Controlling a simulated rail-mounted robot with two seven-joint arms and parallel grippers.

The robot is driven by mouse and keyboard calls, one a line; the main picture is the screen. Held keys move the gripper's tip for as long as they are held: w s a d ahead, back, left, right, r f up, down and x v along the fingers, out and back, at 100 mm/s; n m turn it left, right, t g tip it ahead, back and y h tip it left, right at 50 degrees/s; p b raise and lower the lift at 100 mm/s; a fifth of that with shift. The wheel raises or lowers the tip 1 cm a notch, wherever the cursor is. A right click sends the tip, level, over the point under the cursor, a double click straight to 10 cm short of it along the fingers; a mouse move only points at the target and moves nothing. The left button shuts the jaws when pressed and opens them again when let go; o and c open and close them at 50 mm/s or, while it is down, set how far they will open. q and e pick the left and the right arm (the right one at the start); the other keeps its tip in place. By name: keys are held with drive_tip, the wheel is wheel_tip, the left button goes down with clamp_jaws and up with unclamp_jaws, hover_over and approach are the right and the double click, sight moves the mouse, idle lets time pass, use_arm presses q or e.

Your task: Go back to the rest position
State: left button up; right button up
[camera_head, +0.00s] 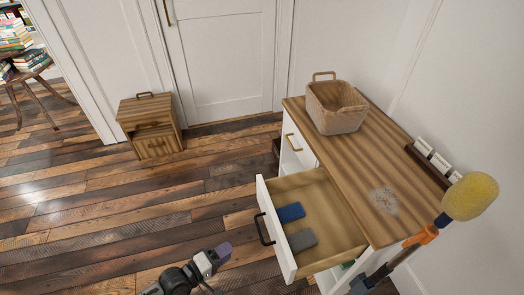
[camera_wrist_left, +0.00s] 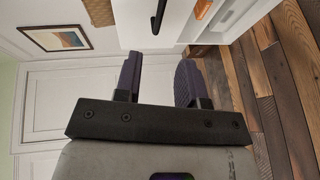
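My left gripper (camera_head: 222,252) is at the bottom middle of the head view, left of the open drawer's front and apart from it. In the left wrist view its two dark purple fingers (camera_wrist_left: 159,78) stand apart with nothing between them, so it is open and empty. The white drawer front and its black handle (camera_wrist_left: 160,14) show beyond the fingers there.
A cabinet (camera_head: 345,165) has its drawer (camera_head: 343,220) pulled out, holding a blue item (camera_head: 290,212) and a grey item (camera_head: 302,240). A basket (camera_head: 337,108) stands on top. A yellow-headed tool (camera_head: 470,196) is at right.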

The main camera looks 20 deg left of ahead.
use_arm(q)
drive_tip(key=s+f+m+g+y, duration=0.4)
drive_tip(key=s+m+g, duration=0.3)
drive_tip(key=m, duration=0.8)
drive_tip(key=s+r+g+y+p, duration=0.2)
drive_tip(key=s+r+y+p, duration=0.35)
drive_tip(key=r, duration=0.85)
drive_tip(key=s+d+r+n+g+h+p, duration=0.2)
drive_tip(key=s+p, duration=0.4)
drive_tip(key=s, duration=0.3)
wheel_tip(320, 180, up, 37)
drive_tip(key=p, duration=3.6)
drive_tip(key=shift+w+r+p, duration=0.15)
drive_tip(key=shift+p, duration=0.2)
